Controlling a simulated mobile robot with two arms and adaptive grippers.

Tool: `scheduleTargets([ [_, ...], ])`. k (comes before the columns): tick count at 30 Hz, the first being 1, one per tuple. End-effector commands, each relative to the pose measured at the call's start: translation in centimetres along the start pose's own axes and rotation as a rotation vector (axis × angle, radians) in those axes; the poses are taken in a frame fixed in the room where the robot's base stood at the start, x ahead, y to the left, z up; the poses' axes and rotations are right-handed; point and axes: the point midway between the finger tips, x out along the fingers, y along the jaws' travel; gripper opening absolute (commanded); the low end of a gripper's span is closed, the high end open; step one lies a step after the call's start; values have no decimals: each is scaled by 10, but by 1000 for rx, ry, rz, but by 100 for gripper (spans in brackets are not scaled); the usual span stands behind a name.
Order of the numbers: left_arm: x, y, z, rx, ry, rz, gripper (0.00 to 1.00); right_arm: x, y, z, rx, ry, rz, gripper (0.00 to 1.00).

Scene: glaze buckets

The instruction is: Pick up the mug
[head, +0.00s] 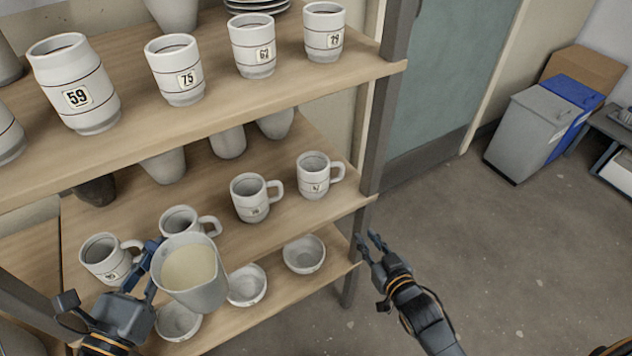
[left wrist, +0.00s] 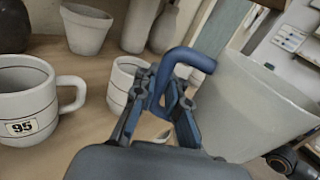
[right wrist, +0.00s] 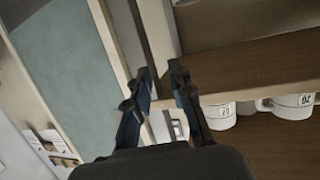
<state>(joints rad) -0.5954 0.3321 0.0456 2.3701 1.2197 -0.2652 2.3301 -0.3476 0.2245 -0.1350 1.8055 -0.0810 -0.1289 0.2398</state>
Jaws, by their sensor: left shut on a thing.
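A pale grey mug (head: 208,291) with cream-coloured contents is held in front of the middle shelf, its open top facing up. It fills the right side of the left wrist view (left wrist: 262,105), where its blue handle shows. My left gripper (head: 153,258) is shut on that handle; its fingers (left wrist: 163,92) show around it in the left wrist view. White numbered mugs stand behind it on the middle shelf, including one marked 95 (left wrist: 28,100). My right gripper (head: 370,240) is open and empty, right of the shelf post; its parted fingers show in the right wrist view (right wrist: 163,82).
The top shelf (head: 215,115) holds large numbered mugs, including 59 (head: 72,80) and 75 (head: 172,70). White bowls (head: 303,254) sit on the lowest shelf. A metal post (head: 375,135) edges the rack. The floor (head: 480,240) to the right is clear, with grey and blue bins (head: 525,135) beyond.

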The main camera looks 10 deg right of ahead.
Motion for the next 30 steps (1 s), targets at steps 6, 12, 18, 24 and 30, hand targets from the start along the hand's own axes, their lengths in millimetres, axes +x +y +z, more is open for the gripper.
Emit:
scheduleTargets([
  [6, 4, 4, -3, 7, 9, -53, 0, -11, -7, -78, 2, 175, -26, 22],
  [12, 5, 5, -3, 7, 15, -76, 0, -21, -11, -114, 5, 253, -41, 22],
  [18, 6, 5, -2, 7, 17, -82, 0, -8, -12, -127, 5, 273, -44, 22],
  [24, 6, 5, -2, 7, 17, -81, 0, 22, -14, -136, 6, 273, -44, 22],
  [30, 6, 5, -3, 7, 17, -81, 0, 40, -15, -139, 6, 269, -44, 22],
])
